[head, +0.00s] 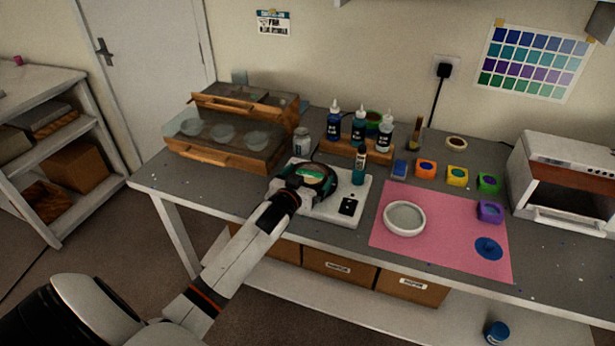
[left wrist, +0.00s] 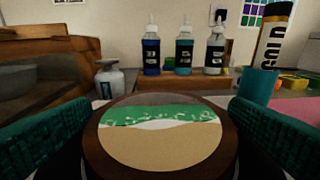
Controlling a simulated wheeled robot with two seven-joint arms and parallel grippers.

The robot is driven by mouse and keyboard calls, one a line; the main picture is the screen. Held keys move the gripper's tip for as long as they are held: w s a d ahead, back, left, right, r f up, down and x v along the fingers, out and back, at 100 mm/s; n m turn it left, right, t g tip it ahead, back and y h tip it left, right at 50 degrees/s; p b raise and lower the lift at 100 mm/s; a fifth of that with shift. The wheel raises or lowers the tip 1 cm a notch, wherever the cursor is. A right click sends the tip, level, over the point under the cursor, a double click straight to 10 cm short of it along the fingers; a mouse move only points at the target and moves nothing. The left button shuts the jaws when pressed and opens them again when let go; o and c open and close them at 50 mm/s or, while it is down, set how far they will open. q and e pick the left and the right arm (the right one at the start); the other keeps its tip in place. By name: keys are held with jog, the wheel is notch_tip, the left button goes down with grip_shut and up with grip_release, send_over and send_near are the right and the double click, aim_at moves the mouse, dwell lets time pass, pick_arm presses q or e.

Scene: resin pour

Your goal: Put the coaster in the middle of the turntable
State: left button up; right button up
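The coaster (left wrist: 160,135) is round with a dark wooden rim and a sand, white, green and grey face. In the head view the coaster (head: 311,176) shows partly behind my left gripper (head: 308,182), over a white square device. The green ridged finger pads of my left gripper (left wrist: 160,130) lie against both sides of the rim, so it looks shut on the coaster. I cannot tell whether the coaster touches the device. A round white piece with a grey middle, apparently the turntable (head: 404,217), sits empty on the pink mat. My right gripper is out of view.
The white device (head: 335,211) has a black panel. Bottles (head: 359,127) stand in a wooden rack behind; a teal bottle (head: 359,168) stands near the coaster. Small coloured cups (head: 457,176) line the pink mat (head: 440,257). A wooden case (head: 232,154) stands left, a white oven (head: 563,185) right.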

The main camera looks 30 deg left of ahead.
pick_arm(q)
jog(key=shift+r, duration=0.15)
jog(key=b+v, duration=0.1)
jog(key=v, duration=1.1)
